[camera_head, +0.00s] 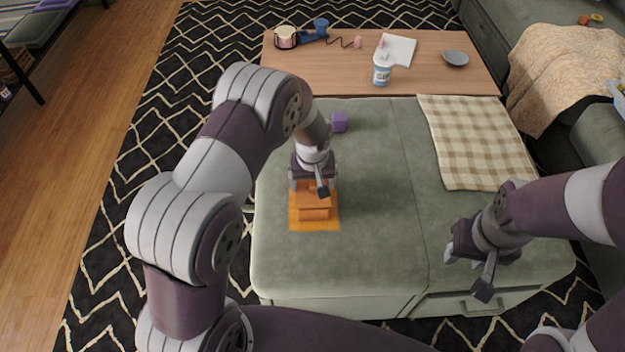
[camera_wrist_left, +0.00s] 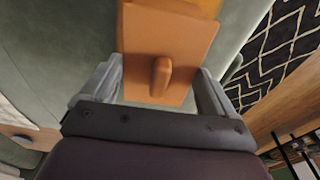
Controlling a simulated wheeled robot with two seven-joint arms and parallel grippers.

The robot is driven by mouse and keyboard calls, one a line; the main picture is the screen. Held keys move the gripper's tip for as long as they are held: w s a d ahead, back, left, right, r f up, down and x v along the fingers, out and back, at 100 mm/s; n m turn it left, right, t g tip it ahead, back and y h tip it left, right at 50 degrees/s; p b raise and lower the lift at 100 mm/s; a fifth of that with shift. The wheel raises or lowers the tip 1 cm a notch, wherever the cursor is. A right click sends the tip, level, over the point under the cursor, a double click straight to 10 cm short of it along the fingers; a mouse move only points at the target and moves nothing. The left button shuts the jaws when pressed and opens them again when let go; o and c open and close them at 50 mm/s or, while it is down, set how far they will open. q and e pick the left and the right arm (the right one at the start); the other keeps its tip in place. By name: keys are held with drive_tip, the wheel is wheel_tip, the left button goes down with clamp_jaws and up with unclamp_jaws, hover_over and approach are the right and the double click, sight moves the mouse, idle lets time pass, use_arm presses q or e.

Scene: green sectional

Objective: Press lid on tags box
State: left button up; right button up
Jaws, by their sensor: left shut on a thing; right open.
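The gripper partly hides the lid in the head view, and I cannot tell whether the lid is fully seated. My right gripper (camera_head: 466,272) is open and empty above the ottoman's front right.
A purple cube (camera_head: 339,122) sits behind the box. A checkered cloth (camera_head: 475,140) lies at the ottoman's right. A wooden table (camera_head: 330,70) behind holds a white-blue cup (camera_head: 382,72), a grey bowl (camera_head: 455,58) and other items. The ottoman's middle is clear.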

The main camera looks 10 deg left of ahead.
use_arm(q)
drive_tip(key=shift+f, duration=0.35)
idle(0.5)
drive_tip(key=o, duration=0.8)
wheel_tip(320, 180, up, 7)
drive_tip(key=p, duration=0.6)
drive_tip(key=shift+r+p, duration=0.1)
drive_tip(key=shift+p, duration=0.2)
